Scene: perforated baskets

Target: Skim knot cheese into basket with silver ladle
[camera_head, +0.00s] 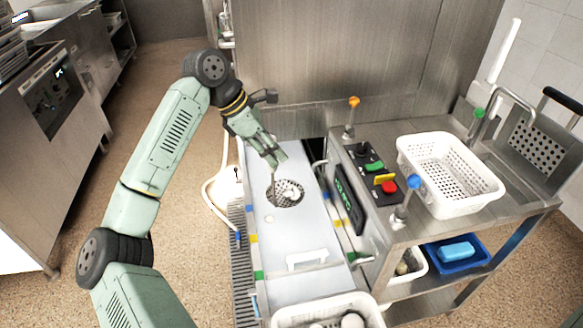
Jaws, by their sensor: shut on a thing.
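My gripper (275,157) points down over the long grey-white surface in the middle. It is shut on the upper part of the silver ladle (272,182), whose handle is thin and mostly hidden by the fingers. The ladle's round perforated bowl (276,203) is low, at or close to that surface. White lumps that look like knot cheese (291,192) show in the bowl; their number is unclear. A small pale round spot (268,218) shows just below the bowl. A white basket (284,317) at the bottom edge holds round pale things and is partly cut off.
An empty white perforated basket (448,197) stands on the steel counter at right. Upright levers with orange, blue (414,182) and green knobs and a button panel (375,168) stand beside the work surface. A blue tray (453,264) sits on the lower shelf.

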